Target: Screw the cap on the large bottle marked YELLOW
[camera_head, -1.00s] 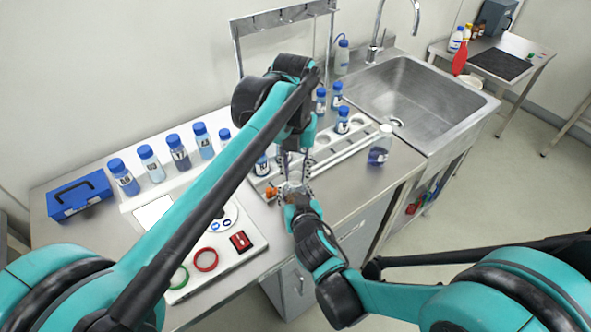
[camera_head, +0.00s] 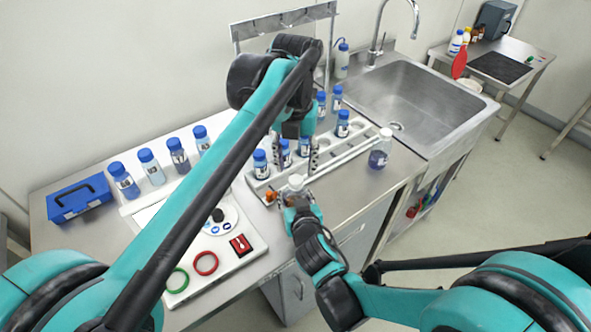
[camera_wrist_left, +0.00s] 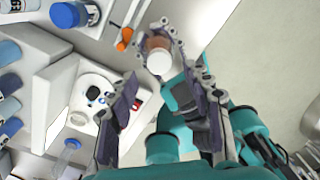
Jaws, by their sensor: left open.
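My left gripper (camera_head: 295,155) is open, its fingers pointing down over the front of the rack. In the left wrist view its spread fingers (camera_wrist_left: 160,105) have nothing between them. My right gripper (camera_head: 296,194) is in front of and below it, shut around a small white-topped bottle (camera_head: 296,182). In the left wrist view this bottle (camera_wrist_left: 159,60) shows its round white top and a brownish side between the right fingers (camera_wrist_left: 162,48). Large blue-capped bottles (camera_head: 124,180) stand in a row at the left. I cannot read the word YELLOW on any bottle.
A rack (camera_head: 342,157) holds several blue-capped bottles (camera_head: 342,124). A pale-topped bottle (camera_head: 380,148) stands right of it, near the sink (camera_head: 420,100). A blue box (camera_head: 80,197) and a white board (camera_head: 215,262) with red and green rings lie at the left.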

